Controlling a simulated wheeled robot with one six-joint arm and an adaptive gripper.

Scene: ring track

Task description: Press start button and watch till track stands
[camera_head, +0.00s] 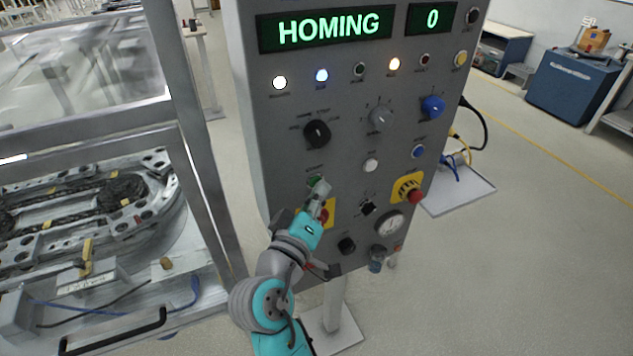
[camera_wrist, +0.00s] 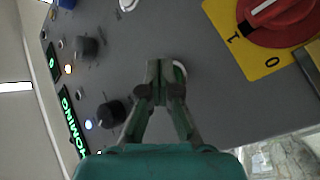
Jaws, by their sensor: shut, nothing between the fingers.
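The grey control panel (camera_head: 350,80) stands in front of me. Its display (camera_head: 325,27) reads HOMING in green and a smaller display (camera_head: 433,17) reads 0. The green start button (camera_head: 314,181) is on the lower left of the panel. My gripper (camera_head: 321,188) is shut and empty, with its tips at this button. In the wrist view my gripper (camera_wrist: 165,68) covers most of a pale-rimmed button (camera_wrist: 180,70); I cannot tell whether it is pressed in. The ring track (camera_head: 120,190) lies at the left behind a metal frame, partly cut off.
A white lamp (camera_head: 280,82), a blue lamp (camera_head: 321,75) and an orange lamp (camera_head: 393,64) are lit. A red rotary switch on a yellow plate (camera_wrist: 275,20) is close to my gripper. A red emergency stop (camera_head: 415,196) is further right. Open floor lies at the right.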

